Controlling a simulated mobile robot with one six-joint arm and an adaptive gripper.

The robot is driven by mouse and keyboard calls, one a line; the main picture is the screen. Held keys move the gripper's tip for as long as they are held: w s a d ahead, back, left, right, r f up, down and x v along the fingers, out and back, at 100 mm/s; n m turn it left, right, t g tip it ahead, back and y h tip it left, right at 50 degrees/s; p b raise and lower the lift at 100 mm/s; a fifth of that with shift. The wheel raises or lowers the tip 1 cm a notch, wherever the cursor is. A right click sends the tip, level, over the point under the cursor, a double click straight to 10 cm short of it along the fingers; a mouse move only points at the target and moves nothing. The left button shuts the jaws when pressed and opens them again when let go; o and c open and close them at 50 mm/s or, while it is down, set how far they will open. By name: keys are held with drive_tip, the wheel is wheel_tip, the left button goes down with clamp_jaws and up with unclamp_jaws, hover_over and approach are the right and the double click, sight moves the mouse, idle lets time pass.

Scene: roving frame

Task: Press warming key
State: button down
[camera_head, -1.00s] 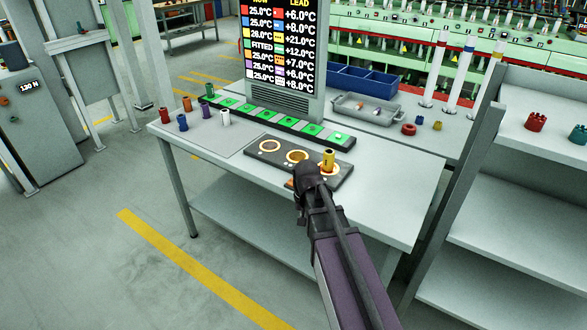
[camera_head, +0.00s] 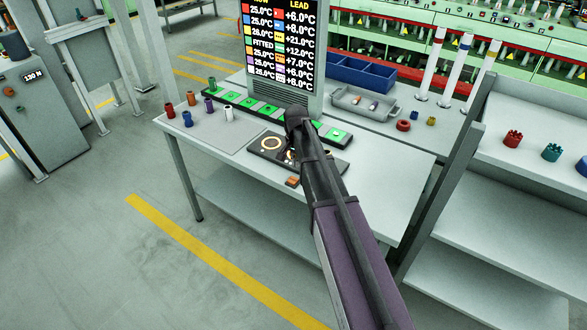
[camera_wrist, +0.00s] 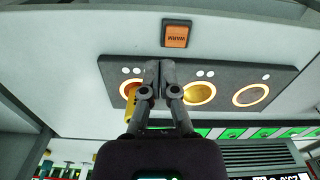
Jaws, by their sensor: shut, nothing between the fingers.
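The warming key (camera_wrist: 177,34) is an orange square key marked WARM in a dark frame. In the head view the key (camera_head: 293,181) shows at the plate's front edge, beside my arm. My gripper (camera_wrist: 160,64) is shut and empty, its fingertips over the plate and apart from the key in the wrist picture. In the head view the fingers (camera_head: 291,155) are mostly hidden by my arm. Their height above the plate is unclear.
A yellow collar (camera_wrist: 131,104) stands at one ring, close beside my fingers. A strip of green-lit pads (camera_head: 250,104) and a display (camera_head: 283,45) stand behind the plate. Several coloured collars (camera_head: 187,118) stand at left. A grey tray (camera_head: 363,104) lies behind right.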

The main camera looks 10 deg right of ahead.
sight(293, 180)
drive_tip(key=shift+m, duration=0.6)
drive_tip(key=w+r+p, duration=0.2)
drive_tip(key=w+r, duration=0.1)
drive_tip(key=shift+w+r+p, duration=0.3)
drive_tip(key=shift+r+p, duration=0.1)
drive_tip(key=shift+f, duration=0.15)
wheel_tip(293, 180, down, 14)
drive_tip(key=b, duration=1.4)
